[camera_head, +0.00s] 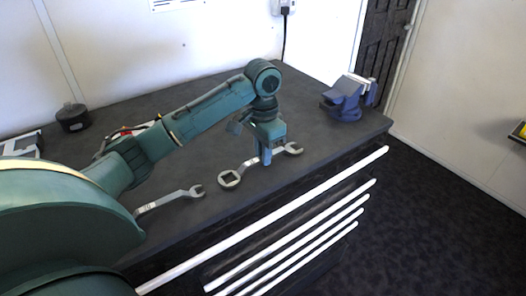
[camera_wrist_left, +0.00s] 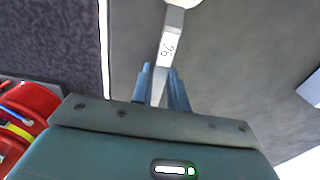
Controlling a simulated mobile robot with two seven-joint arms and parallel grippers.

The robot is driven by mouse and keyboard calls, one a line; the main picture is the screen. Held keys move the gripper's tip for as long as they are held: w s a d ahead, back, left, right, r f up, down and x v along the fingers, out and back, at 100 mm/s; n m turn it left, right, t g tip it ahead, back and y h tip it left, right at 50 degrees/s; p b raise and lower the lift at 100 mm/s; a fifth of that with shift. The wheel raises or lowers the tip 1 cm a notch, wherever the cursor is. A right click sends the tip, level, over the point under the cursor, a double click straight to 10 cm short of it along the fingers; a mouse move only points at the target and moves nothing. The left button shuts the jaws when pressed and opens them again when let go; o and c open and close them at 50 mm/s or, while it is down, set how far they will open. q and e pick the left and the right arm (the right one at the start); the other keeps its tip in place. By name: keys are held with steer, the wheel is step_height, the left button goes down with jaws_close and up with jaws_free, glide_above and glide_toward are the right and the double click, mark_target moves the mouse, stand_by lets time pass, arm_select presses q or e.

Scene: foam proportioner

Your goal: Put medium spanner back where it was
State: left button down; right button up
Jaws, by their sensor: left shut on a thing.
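A silver spanner (camera_head: 231,179) with a ring end on the left and an open jaw on the right is at the bench's front edge. My left gripper (camera_head: 266,157) points down over its shank, and is shut on it. In the left wrist view the spanner (camera_wrist_left: 168,48), marked with what looks like 26, runs between the two fingers of my left gripper (camera_wrist_left: 161,85). Whether it rests on the bench or hangs just above is unclear. A second silver spanner (camera_head: 172,199) lies to the left, its left end hidden behind my arm. My right gripper is not in view.
The dark workbench (camera_head: 330,150) has white drawer handles along its front. A blue vise (camera_head: 344,100) stands at the right back corner. A round black object (camera_head: 73,118) is at the back left. A red object (camera_wrist_left: 28,102) shows in the left wrist view.

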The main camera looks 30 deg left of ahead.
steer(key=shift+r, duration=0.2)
arm_select(q)
steer(key=c, duration=1.4)
jaws_free()
steer(key=shift+f, duration=0.1)
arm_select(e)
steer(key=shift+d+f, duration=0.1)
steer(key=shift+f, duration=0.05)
arm_select(q)
steer(key=shift+o, duration=0.2)
step_height(320, 180, up, 12)
steer(key=p, duration=0.2)
steer(key=shift+p, duration=0.35)
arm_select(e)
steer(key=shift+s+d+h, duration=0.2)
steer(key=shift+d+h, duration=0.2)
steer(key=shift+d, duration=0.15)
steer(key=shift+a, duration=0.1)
arm_select(q)
steer(key=shift+s, duration=0.1)
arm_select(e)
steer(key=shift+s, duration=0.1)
